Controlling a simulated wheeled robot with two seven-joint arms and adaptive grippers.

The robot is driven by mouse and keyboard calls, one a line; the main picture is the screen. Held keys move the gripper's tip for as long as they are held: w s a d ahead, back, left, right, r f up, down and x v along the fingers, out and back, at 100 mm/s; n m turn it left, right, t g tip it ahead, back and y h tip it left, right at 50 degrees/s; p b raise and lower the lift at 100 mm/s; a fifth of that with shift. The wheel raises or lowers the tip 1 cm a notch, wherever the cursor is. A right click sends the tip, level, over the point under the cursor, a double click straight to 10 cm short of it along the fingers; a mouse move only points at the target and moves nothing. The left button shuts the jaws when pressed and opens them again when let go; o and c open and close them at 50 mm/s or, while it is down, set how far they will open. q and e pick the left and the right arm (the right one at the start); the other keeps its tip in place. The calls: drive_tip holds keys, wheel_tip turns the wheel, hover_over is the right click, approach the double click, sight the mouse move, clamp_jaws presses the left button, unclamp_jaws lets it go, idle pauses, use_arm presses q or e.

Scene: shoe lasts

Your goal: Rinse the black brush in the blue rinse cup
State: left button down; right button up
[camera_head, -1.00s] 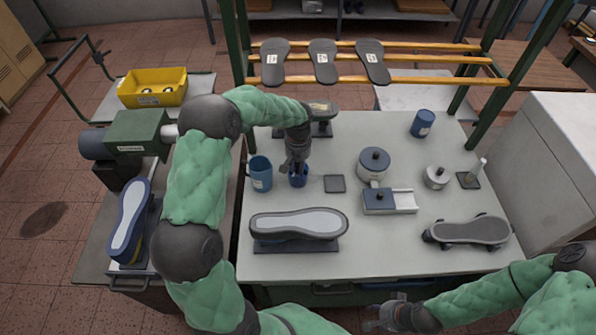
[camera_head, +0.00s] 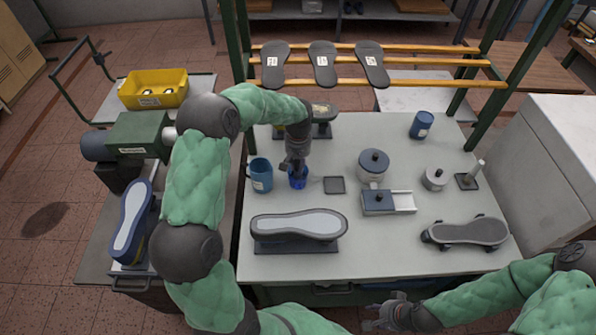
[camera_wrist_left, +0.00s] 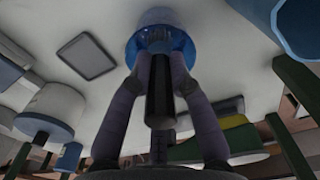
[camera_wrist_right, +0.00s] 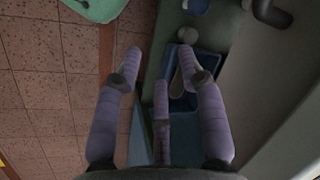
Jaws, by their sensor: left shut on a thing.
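The blue rinse cup (camera_head: 298,181) stands on the grey table, right of a larger blue mug (camera_head: 260,175). My left gripper (camera_head: 294,165) is directly over the cup, pointing down. In the left wrist view its fingers are shut on the black brush (camera_wrist_left: 160,95). The brush's far end reaches into the mouth of the blue cup (camera_wrist_left: 158,38), so its bristles are hidden. My right gripper (camera_head: 384,318) is off the table's front edge. In the right wrist view its fingers (camera_wrist_right: 160,62) are spread with nothing held between them.
A dark square pad (camera_head: 334,184) lies right of the cup. A shoe last with a pale sole (camera_head: 298,224) stands in front. A lidded pot (camera_head: 373,165), a small lidded tin (camera_head: 435,178) and another blue cup (camera_head: 421,125) stand further right. The right middle of the table has bare patches.

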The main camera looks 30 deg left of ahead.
use_arm(q)
drive_tip(key=shift+r+p, duration=2.45)
drive_tip(key=shift+r, duration=1.8)
drive_tip(key=shift+r+p, duration=1.3)
drive_tip(key=shift+r, duration=0.7)
drive_tip(key=shift+f, duration=0.1)
